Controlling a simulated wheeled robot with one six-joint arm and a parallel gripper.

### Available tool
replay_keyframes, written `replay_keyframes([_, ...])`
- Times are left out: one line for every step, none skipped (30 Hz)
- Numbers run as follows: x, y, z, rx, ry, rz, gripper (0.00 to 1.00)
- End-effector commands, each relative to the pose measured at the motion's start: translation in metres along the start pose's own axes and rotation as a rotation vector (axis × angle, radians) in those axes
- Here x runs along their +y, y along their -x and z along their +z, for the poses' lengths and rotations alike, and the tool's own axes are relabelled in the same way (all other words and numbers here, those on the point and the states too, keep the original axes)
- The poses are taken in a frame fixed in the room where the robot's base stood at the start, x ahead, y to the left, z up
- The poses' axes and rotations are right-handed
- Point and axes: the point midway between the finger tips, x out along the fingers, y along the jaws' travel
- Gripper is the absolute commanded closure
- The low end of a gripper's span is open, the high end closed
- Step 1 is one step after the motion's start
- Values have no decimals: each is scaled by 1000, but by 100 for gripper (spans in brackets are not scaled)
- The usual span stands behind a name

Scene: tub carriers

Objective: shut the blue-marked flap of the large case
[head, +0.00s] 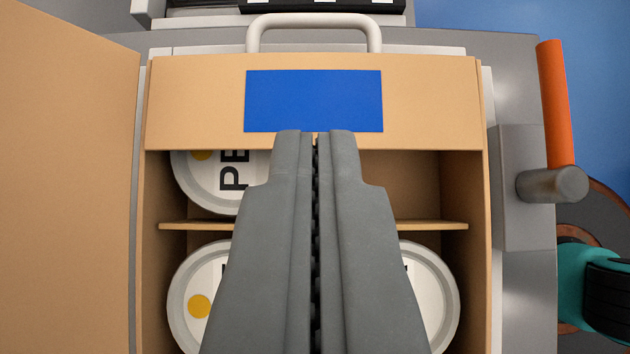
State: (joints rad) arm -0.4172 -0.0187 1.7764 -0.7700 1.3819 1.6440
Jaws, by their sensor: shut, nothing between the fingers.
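The large tan case (479,250) stands open in front of me, with tubs inside. A blue rectangle (314,95) marks the tan panel (195,100) across its top, under a pale handle (314,20). A wide tan flap (65,180) stands swung out at the left; no blue mark shows on its visible face. My gripper (315,136) is shut and empty. Its tips overlap the lower edge of the blue rectangle in the picture; I cannot tell whether they touch the panel. My fingers hide the middle of the case.
Inside, one tub (208,185) lies above a thin shelf (430,225); tubs show below at left (193,285) and right (437,300). Grey structure with an orange bar (556,100), a grey knob (555,184) and a teal part (573,275) stands at the right.

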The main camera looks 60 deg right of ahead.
Motion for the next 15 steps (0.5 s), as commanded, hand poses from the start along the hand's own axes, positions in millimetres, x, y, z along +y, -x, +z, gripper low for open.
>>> replay_keyframes([1,-10,0,0,0,3,100])
replay_keyframes([1,-16,0,0,-1,4,100])
replay_keyframes([0,-22,0,0,0,2,100])
replay_keyframes([0,-27,0,0,0,2,100])
replay_keyframes([1,-32,0,0,0,3,100])
replay_keyframes([0,-36,6,0,3,2,100])
replay_keyframes([0,-38,10,1,3,1,100])
replay_keyframes([0,-41,13,1,2,1,100])
replay_keyframes([0,-44,16,1,2,1,100])
replay_keyframes([0,-46,18,1,2,2,100])
replay_keyframes([0,-48,20,1,2,2,100])
replay_keyframes([0,-50,23,1,1,1,100])
replay_keyframes([0,-52,24,1,1,1,100])
replay_keyframes([0,-53,25,1,0,0,100])
replay_keyframes([0,-54,26,1,0,0,100])
